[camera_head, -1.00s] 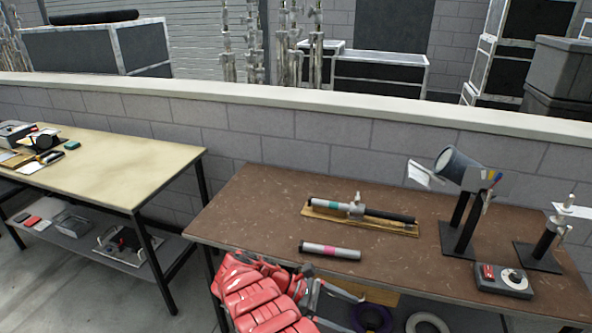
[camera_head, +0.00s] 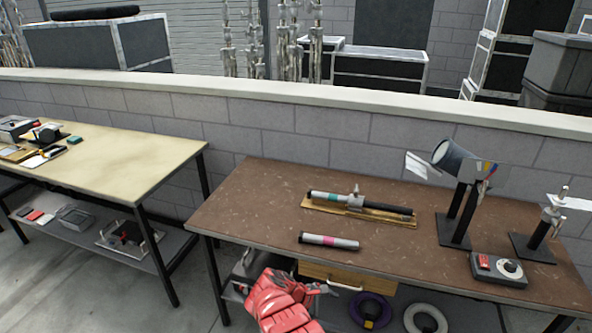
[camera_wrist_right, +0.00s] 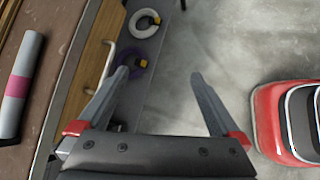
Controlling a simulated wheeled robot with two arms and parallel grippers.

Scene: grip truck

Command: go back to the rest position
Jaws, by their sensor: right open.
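My right gripper (camera_wrist_right: 160,84) is open and empty in the right wrist view, its two grey fingers spread over the floor in front of the brown table (camera_head: 240,208). In the head view, my red right arm and the gripper (camera_head: 335,289) are low at the table's front, by the wooden drawer. The left gripper is not in view. A grey tube with a pink band (camera_head: 329,241) lies on the table near its front edge, apart from the gripper; it also shows at the left of the right wrist view (camera_wrist_right: 20,88).
A clamp assembly (camera_head: 358,205) lies on a wooden board. A lamp on a stand (camera_head: 456,160) and a control box (camera_head: 499,268) are at the right. Cable rings, one purple (camera_head: 370,310) and one white (camera_head: 426,318), lie below. A pale table (camera_head: 110,165) stands left.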

